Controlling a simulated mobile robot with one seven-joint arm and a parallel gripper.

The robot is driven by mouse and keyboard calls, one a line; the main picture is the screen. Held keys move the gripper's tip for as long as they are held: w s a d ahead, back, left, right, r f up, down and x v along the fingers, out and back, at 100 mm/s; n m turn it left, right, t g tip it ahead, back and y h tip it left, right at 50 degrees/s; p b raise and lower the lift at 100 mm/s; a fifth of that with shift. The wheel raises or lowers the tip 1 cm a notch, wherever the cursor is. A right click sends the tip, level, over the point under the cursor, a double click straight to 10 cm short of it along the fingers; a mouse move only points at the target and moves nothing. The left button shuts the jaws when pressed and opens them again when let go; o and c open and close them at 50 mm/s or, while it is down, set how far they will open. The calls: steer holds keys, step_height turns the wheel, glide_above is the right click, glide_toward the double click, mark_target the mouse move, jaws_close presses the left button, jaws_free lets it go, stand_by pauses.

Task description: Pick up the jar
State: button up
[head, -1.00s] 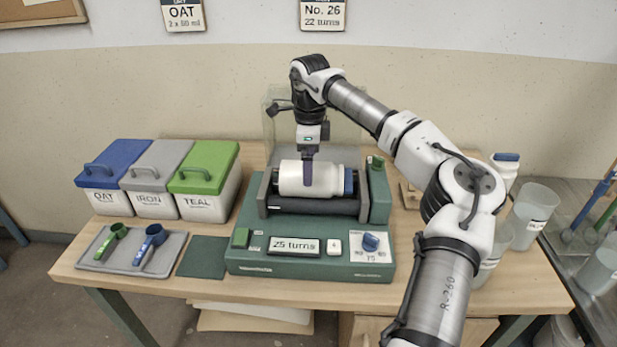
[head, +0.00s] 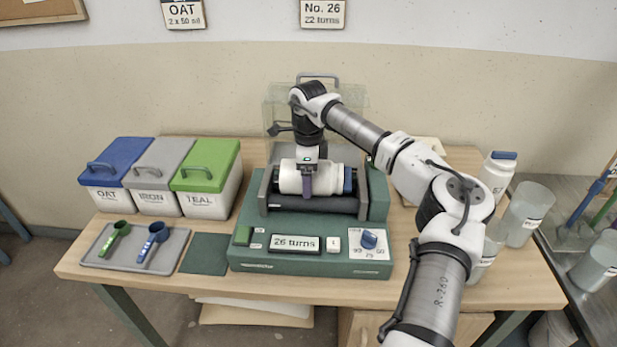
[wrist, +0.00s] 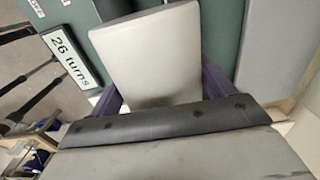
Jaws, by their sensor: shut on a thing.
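The white jar (head: 292,178) with a blue lid (head: 348,180) lies on its side on the dark rollers of the green machine (head: 310,262), its lid to the right. My gripper (head: 307,182) reaches down from above and is shut on the jar's body. One purple finger shows on the jar's near side; the far finger is hidden. In the wrist view the pale jar (wrist: 150,50) fills the space between the two purple fingers.
A clear cover (head: 350,100) stands open behind the rollers. The display (head: 294,243) reads "26 turns". Lidded bins (head: 150,185) and a scoop tray (head: 190,240) are at left. Another blue-lidded white bottle (head: 497,175) and clear beakers (head: 527,213) stand at right.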

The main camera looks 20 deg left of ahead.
steer(key=shift+r, duration=0.15)
steer(key=shift+c, duration=1.4)
steer(key=shift+r, duration=0.1)
step_height(320, 180, up, 29)
steer(key=p, duration=0.7)
stand_by(0.4)
stand_by(0.5)
